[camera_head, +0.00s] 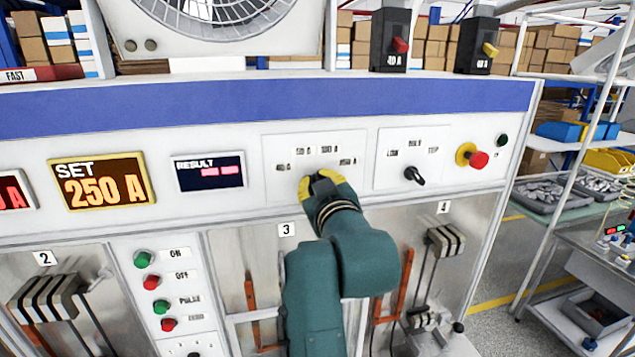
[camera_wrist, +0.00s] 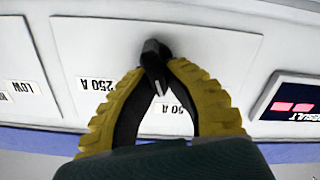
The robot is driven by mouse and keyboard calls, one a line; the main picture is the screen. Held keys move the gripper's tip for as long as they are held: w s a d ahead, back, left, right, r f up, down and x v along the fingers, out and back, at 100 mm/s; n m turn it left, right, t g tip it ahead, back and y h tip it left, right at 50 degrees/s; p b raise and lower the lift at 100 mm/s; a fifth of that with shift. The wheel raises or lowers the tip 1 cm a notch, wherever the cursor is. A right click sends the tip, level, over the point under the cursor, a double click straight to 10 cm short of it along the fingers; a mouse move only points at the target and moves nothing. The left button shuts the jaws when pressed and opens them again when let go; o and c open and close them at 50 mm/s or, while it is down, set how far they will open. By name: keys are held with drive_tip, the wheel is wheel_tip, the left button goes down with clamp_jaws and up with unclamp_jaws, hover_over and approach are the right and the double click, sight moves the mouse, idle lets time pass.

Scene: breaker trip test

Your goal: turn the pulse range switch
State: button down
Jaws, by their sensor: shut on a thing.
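The pulse range switch (camera_wrist: 152,50) is a black knob on a white plate (camera_head: 283,150) marked with several ampere labels, among them 250 A. My gripper (camera_head: 318,180) has yellow-padded fingers and is shut on this knob. In the wrist view, my gripper (camera_wrist: 155,72) has its two fingertips on either side of the knob. A white pointer line on the knob shows between the fingers, between the 250 A label (camera_wrist: 96,84) and a partly covered label to its right. In the head view the fingers hide most of the knob.
Left are a RESULT display (camera_head: 209,172) and a SET display (camera_head: 102,182) reading 250 A. Push buttons (camera_head: 151,282) and breaker bays sit below.

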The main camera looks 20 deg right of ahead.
drive_tip(key=c, duration=1.1)
unclamp_jaws()
drive_tip(key=s, duration=0.4)
drive_tip(key=s+a, duration=0.1)
drive_tip(key=s, duration=0.6)
drive_tip(key=shift+s+a, duration=0.35)
drive_tip(key=shift+s, duration=0.05)
drive_tip(key=s+a+n+t+y+p, duration=0.1)
drive_tip(key=s+a+y+p, duration=0.2)
drive_tip(key=a, duration=0.7)
drive_tip(key=s+r+m+t, duration=0.1)
drive_tip(key=s+r, duration=0.1)
drive_tip(key=s, duration=0.2)
drive_tip(key=s+a+r+m+t, duration=0.1)
drive_tip(key=s, duration=0.3)
drive_tip(key=s+r+m+t+p, duration=0.1)
drive_tip(key=s+r, duration=0.1)
drive_tip(key=s, duration=0.1)
drive_tip(key=shift+s+a+r+m+h, duration=0.15)
drive_tip(key=shift+s+r+m+h, duration=0.2)
drive_tip(key=shift+s+m+h, duration=0.05)
